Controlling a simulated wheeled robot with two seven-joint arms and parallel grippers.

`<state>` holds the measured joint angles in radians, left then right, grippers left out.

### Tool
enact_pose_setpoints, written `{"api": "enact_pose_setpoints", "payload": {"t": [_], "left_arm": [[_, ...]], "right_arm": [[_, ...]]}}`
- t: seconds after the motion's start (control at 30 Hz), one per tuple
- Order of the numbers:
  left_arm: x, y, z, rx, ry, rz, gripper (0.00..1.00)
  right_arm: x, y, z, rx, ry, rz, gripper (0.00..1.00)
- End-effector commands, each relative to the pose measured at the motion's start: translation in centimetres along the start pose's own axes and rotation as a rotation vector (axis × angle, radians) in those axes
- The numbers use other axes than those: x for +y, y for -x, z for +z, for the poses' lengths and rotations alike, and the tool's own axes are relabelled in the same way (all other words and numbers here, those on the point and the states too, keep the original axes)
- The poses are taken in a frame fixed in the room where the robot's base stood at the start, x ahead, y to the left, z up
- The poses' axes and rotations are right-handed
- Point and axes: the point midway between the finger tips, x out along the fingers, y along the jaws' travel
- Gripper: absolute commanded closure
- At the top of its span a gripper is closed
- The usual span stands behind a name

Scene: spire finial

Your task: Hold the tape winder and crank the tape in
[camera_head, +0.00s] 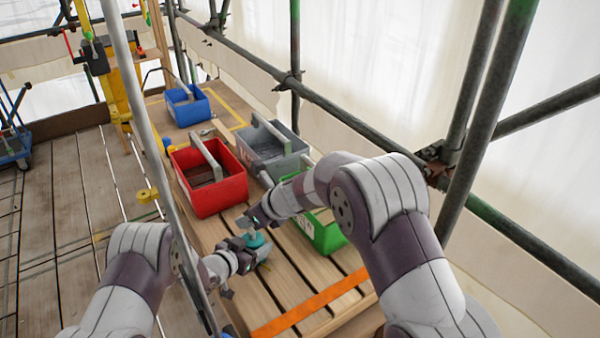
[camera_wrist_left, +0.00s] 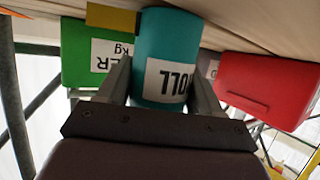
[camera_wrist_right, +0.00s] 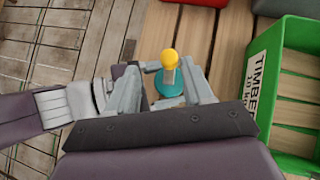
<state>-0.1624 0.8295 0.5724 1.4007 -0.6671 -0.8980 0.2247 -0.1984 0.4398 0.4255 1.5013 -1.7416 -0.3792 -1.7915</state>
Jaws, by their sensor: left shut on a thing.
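The tape winder is a teal cylinder (camera_wrist_left: 167,55) with upside-down lettering that reads like "ROLL" in the left wrist view. My left gripper (camera_head: 248,258) is shut on its sides and holds it upright low over the wooden boards. In the right wrist view the winder's teal top (camera_wrist_right: 168,102) carries a crank with a yellow knob (camera_wrist_right: 169,58). My right gripper (camera_wrist_right: 170,80) is above the winder, its fingers apart on either side of the crank, with gaps visible beside the knob. In the head view my right gripper (camera_head: 254,220) partly hides the crank.
A red crate (camera_head: 222,192), a grey crate (camera_head: 272,160), a blue crate (camera_head: 187,108) and a green crate (camera_head: 326,236) stand on the plank surface. An orange strip (camera_head: 312,302) crosses the near planks. A scaffold pole (camera_head: 140,110) rises at the left.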

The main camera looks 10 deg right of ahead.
Motion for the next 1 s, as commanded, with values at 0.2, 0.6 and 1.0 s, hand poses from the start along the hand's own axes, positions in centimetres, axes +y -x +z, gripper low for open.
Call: {"api": "enact_pose_setpoints", "payload": {"t": [0.2,0.6,1.0], "left_arm": [[0.0,0.0,-0.1,0.001,0.000,0.000,0.70],[0.0,0.0,-0.1,0.002,0.000,0.000,0.70],[0.0,0.0,-0.1,0.002,0.000,0.000,0.70]], "right_arm": [[-0.1,6.0,0.1,-0.003,-0.001,-0.004,0.49],[-7.4,7.9,1.8,-0.247,-1.250,-0.300,0.49],[-11.1,9.8,1.7,-0.568,-2.095,-0.421,0.49]]}}
